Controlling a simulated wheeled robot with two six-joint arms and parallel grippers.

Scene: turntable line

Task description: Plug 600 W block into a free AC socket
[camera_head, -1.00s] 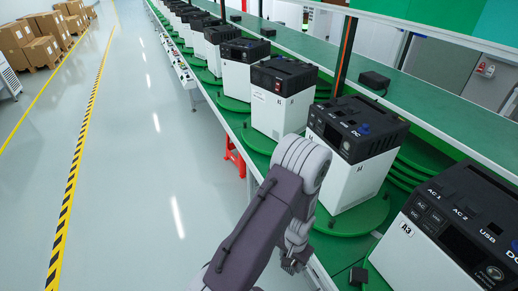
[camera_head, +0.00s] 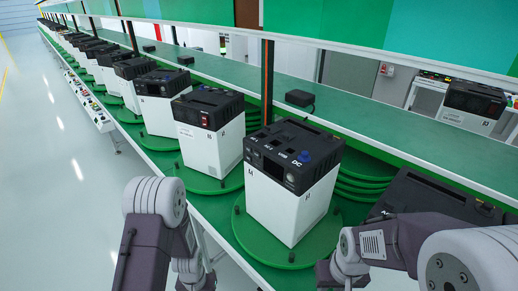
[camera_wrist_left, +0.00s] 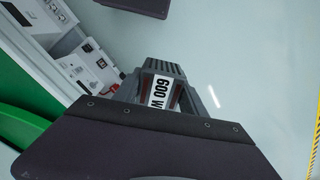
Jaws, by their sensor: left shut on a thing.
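The 600 W block (camera_wrist_left: 160,92), dark with a white "600 W" label, sits between the fingers of my left gripper in the left wrist view. In the head view my left gripper (camera_head: 197,278) hangs low at the bottom, left of the nearest full power station (camera_head: 283,200), and its block is not discernible there. That white station has a black top with AC, USB and DC markings and a blue piece (camera_head: 304,157) by the DC mark. Its AC sockets (camera_head: 262,143) are too small to tell free or used. My right gripper (camera_head: 338,277) is at the bottom, its fingers unclear.
Similar stations stand on green turntables along the line; the neighbour (camera_head: 209,135) has a red switch. Another black-topped station (camera_head: 425,195) is partly hidden behind my right arm. A black adapter (camera_head: 300,98) lies on the rear shelf (camera_head: 360,110). Open floor lies left.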

